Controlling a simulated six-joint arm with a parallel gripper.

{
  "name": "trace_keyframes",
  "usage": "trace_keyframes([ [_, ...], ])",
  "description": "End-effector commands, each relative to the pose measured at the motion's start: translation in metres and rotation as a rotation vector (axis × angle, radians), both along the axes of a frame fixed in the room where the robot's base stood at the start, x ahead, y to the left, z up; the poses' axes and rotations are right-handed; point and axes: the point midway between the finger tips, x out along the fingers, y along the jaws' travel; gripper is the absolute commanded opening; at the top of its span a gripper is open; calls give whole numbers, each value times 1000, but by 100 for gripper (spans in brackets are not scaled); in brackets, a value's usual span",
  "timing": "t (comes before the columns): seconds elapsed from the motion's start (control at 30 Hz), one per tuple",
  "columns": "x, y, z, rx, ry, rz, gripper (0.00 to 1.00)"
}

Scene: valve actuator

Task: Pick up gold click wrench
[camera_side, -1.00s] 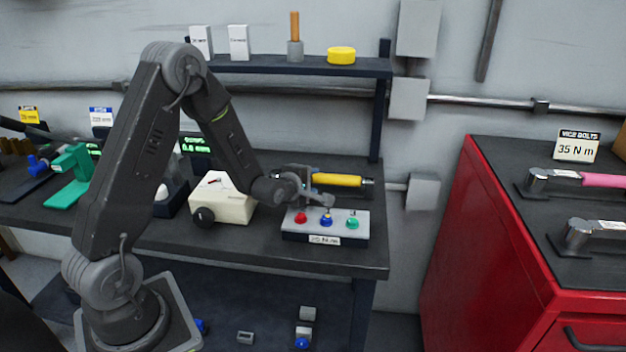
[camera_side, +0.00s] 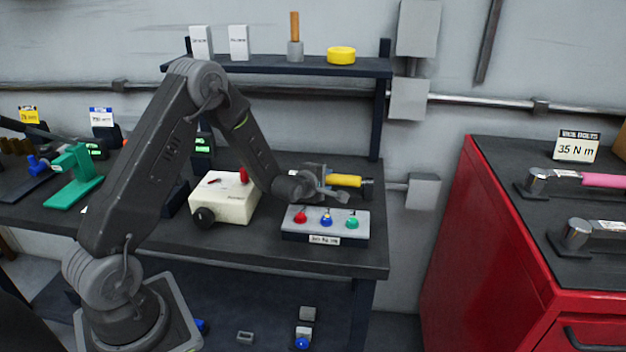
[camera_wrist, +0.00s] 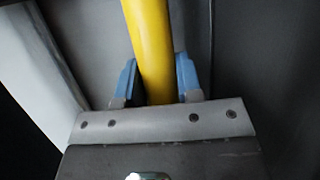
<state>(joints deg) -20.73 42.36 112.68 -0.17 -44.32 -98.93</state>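The gold click wrench is the yellow-handled tool (camera_side: 343,181) lying along the back of the dark bench, behind the button box. Its left part is hidden behind my gripper in the side view. My gripper (camera_side: 330,190) is at the left part of the yellow handle. In the wrist view the yellow handle (camera_wrist: 150,45) runs down between the two blue finger pads of my gripper (camera_wrist: 157,78). The fingers look open, one on each side of the handle, with only narrow gaps. I cannot see a firm grip.
A button box (camera_side: 326,219) with red, blue and green buttons stands just in front of my gripper. A cream box (camera_side: 225,199) with a black knob stands to the left. A shelf (camera_side: 285,66) is above the bench. A red cabinet (camera_side: 495,250) with other wrenches is at the right.

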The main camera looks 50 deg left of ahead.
Motion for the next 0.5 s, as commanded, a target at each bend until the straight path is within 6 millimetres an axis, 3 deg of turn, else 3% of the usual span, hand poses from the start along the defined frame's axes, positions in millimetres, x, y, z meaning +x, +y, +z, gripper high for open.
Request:
trace_keyframes([
  [0.3, 0, 0, 0, 0, 0, 0, 0],
  [0.5, 1, 0, 2, 3, -4, -1, 0],
])
